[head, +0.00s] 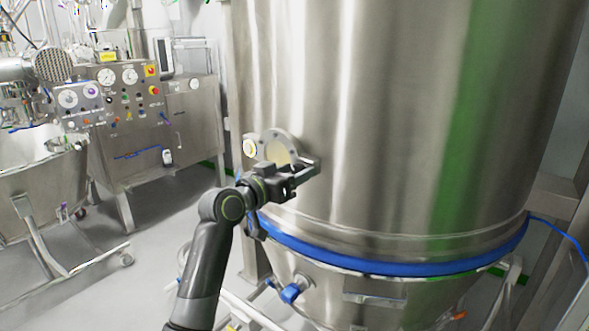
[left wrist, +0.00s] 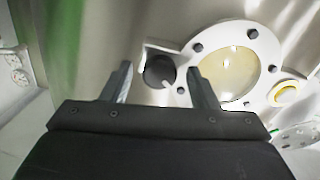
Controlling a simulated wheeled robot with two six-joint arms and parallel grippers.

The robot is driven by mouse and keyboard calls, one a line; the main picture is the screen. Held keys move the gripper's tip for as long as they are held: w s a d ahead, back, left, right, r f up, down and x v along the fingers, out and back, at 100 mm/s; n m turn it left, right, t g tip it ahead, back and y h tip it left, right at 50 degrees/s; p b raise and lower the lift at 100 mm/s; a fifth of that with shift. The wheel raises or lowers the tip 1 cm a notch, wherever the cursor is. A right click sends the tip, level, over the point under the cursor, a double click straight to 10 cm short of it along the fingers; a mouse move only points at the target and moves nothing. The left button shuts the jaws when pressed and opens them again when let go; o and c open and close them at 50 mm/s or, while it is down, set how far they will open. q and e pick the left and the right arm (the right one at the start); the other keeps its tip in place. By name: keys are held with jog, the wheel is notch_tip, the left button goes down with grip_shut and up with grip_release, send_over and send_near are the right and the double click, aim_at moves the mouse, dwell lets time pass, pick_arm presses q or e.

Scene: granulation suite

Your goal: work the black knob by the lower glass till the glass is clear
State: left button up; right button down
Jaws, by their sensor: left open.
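The lower glass (head: 276,151) is a round port with a pale bolted flange on the steel vessel. In the left wrist view the glass (left wrist: 231,74) looks yellowish and cloudy. The black knob (left wrist: 159,70) sits beside the flange on a small bracket, with a pale mark on it. My left gripper (left wrist: 160,68) is open, its two fingers on either side of the knob in that view; I cannot tell whether they touch it. In the head view my left gripper (head: 309,168) is at the vessel wall by the glass and hides the knob. My right gripper is not in view.
A yellow-ringed round fitting (left wrist: 287,93) is next to the flange. The large steel vessel (head: 400,120) has a blue band (head: 370,264) below. A blue-handled valve (head: 292,291) is under it. A control panel (head: 125,90) stands at the left, with open floor before it.

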pick_arm(q)
jog(key=shift+w+d, duration=0.15)
jog(key=shift+c, duration=0.4)
jog(key=c, duration=0.9)
